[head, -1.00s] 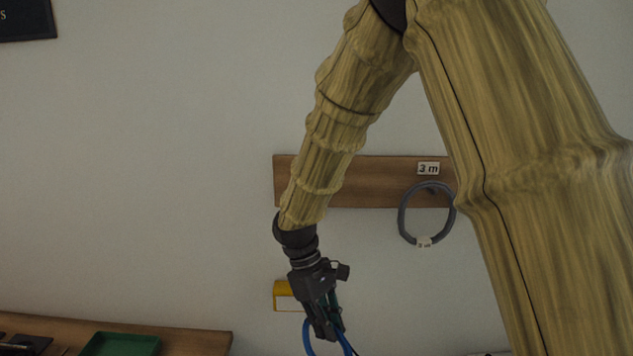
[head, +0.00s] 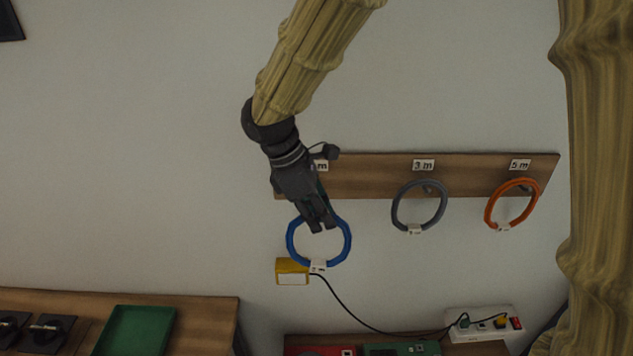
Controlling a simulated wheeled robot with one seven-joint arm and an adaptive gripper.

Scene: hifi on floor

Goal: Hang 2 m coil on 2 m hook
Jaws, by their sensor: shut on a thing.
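A blue coil (head: 290,243) with a white tag at its bottom hangs from my gripper (head: 322,226), which is shut on the coil's top. The coil is in front of the wall, just below the left end of the wooden hook board (head: 375,177). My gripper partly covers the leftmost label (head: 321,165), of which only an "m" shows. The hook under that label is hidden behind my gripper. The tag's writing is too small to read.
A grey coil (head: 394,212) hangs under the "3 m" label and an orange coil (head: 488,210) under "5 m". A yellow box (head: 292,272) is just below the blue coil. A black cable runs to a power strip (head: 484,323). A green tray (head: 135,331) lies lower left.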

